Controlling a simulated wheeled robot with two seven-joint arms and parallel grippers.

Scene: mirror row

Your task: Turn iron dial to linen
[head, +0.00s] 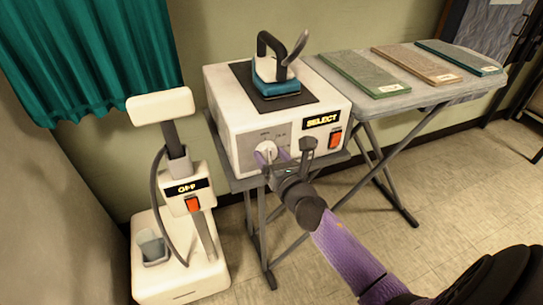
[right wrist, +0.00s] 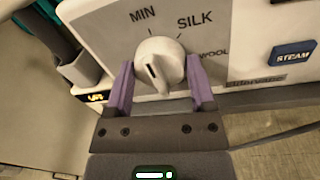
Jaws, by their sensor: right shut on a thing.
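The iron station (head: 225,125) is a white box on a grey stand, with a teal and black iron (head: 275,80) resting on its dark top pad. Its round white dial (head: 267,148) is on the front panel and shows large in the right wrist view (right wrist: 160,58). MIN, SILK and WOOL are readable around the dial; I see no linen mark. A dark slot on the dial sits toward its lower left. My right gripper (head: 270,157) is shut on the dial, one purple finger on each side. My left gripper is not in view.
A blue STEAM label (right wrist: 293,53) is right of the dial. A white steamer (head: 180,265) marked OFF stands at left. An ironing board (head: 395,100) with several cloth strips is at right.

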